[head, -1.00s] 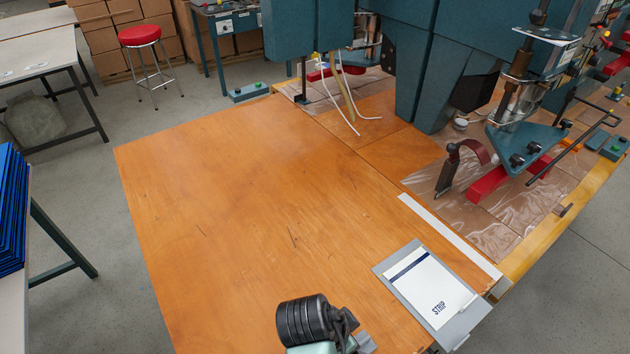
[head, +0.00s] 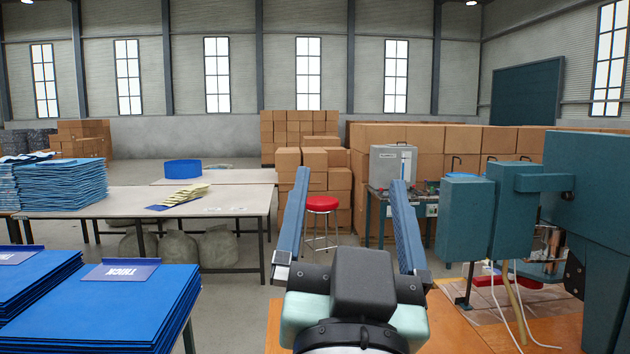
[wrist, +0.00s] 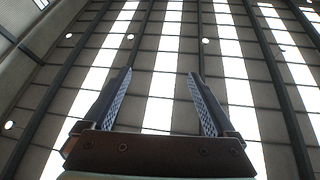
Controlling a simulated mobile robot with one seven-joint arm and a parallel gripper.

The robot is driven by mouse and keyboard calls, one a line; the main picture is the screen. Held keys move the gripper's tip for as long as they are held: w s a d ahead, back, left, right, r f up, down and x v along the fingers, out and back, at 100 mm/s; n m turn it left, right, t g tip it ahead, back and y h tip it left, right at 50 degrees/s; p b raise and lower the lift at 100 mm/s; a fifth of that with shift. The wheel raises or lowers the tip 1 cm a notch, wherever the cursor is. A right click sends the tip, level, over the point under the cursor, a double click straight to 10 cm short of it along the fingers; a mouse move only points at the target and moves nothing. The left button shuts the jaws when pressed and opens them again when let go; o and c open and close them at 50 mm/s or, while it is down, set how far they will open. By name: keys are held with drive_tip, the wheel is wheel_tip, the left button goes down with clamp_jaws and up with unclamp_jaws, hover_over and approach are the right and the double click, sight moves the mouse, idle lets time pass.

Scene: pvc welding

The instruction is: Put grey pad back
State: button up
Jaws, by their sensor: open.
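My gripper (head: 351,180) points upward in the middle of the head view, with its two blue-padded fingers spread wide and nothing between them. In the wrist view my gripper (wrist: 160,74) is also open and empty, facing the roof. No grey pad can be made out in either current view. The orange wooden table (head: 452,325) shows only in part, behind and beside my gripper; most of its top is out of view or hidden.
Stacks of blue sheets (head: 110,318), one with a "THICK" card, lie at the lower left. A teal welding machine (head: 610,200) stands at the right. A red stool (head: 321,204), long grey tables (head: 228,203) and stacked cartons (head: 320,180) are farther back.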

drive_tip(key=s+a+r+n+t+y, duration=0.2)
drive_tip(key=s+a+r+t, duration=0.1)
drive_tip(key=s+r, duration=0.4)
drive_tip(key=shift+s+r+n+t, duration=0.3)
drive_tip(key=shift+r+n+t, duration=0.1)
drive_tip(key=shift+r, duration=0.25)
